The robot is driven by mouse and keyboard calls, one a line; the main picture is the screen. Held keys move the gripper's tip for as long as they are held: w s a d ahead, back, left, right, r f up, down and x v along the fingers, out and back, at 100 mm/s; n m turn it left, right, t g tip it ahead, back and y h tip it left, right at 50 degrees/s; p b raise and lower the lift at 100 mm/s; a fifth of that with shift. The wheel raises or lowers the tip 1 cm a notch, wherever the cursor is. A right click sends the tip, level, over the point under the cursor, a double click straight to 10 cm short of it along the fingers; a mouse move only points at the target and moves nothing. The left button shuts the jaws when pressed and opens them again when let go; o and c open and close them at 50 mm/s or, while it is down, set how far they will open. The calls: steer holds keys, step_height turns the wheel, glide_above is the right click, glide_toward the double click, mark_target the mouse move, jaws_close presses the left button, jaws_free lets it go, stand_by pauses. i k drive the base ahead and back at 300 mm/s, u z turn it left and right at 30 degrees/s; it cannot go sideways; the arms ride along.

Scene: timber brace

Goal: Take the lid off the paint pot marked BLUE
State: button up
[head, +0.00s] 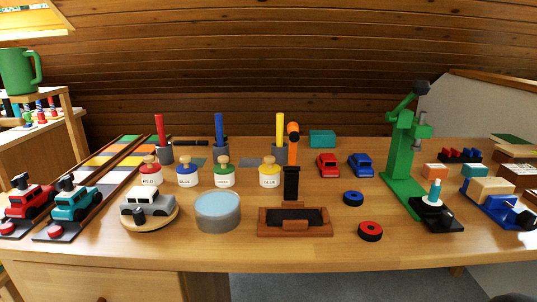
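The paint pot marked BLUE (187,177) stands upright on the workbench, second from the left in a row of small white pots. Its blue lid (186,164) with a knob sits on top. The pot marked RED (150,176) is close on its left, and a green-lidded pot (224,176) is on its right. A yellow-lidded pot (269,177) stands farther right; its small label is hard to read. My gripper is not in view.
A grey-blue round tin (218,211) and a silver toy car on a round wooden stand (150,222) are in front of the pots. Upright red (160,131) and blue (220,132) rods stand behind. A green press (403,150) stands right. Bare bench lies along the front edge.

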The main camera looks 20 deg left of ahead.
mark_target(187, 168)
steer(key=z, duration=2.4)
steer(key=k, duration=1.55)
steer(key=u, duration=1.8)
